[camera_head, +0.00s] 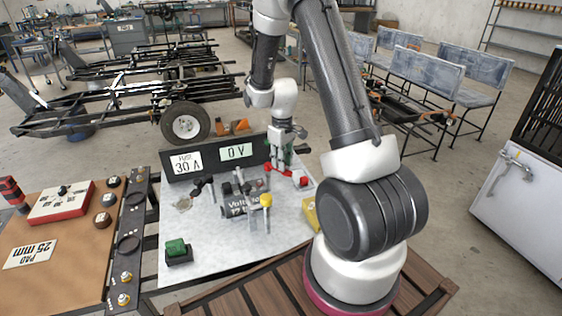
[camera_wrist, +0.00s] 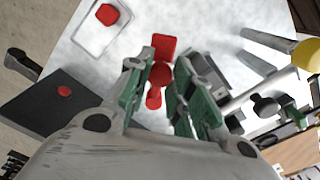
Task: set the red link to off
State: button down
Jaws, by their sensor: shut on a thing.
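The red link (camera_wrist: 160,75) is in the middle of the wrist view, between my green-sided fingers, with a red square part above it and a smaller red part below it. My gripper (camera_wrist: 163,68) is shut on it. In the head view my gripper (camera_head: 284,166) points down at the back right of the pale metal tabletop (camera_head: 212,275), in front of the dark display panel. Red parts show on both sides of its fingertips; the grip itself is too small to make out there. The panel's small display (camera_head: 236,151) reads 0 V.
A card (camera_head: 187,163) marked 30 A is at the panel's left. Left of my gripper stand a dark labelled block (camera_head: 238,208) and a yellow-topped post (camera_head: 266,201). A green-topped block (camera_head: 177,249) sits front left. The tabletop's front middle is clear.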

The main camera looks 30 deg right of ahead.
dwell(0.4)
jog(key=c, duration=1.2)
grip_release()
notch_tip(320, 180, up, 12)
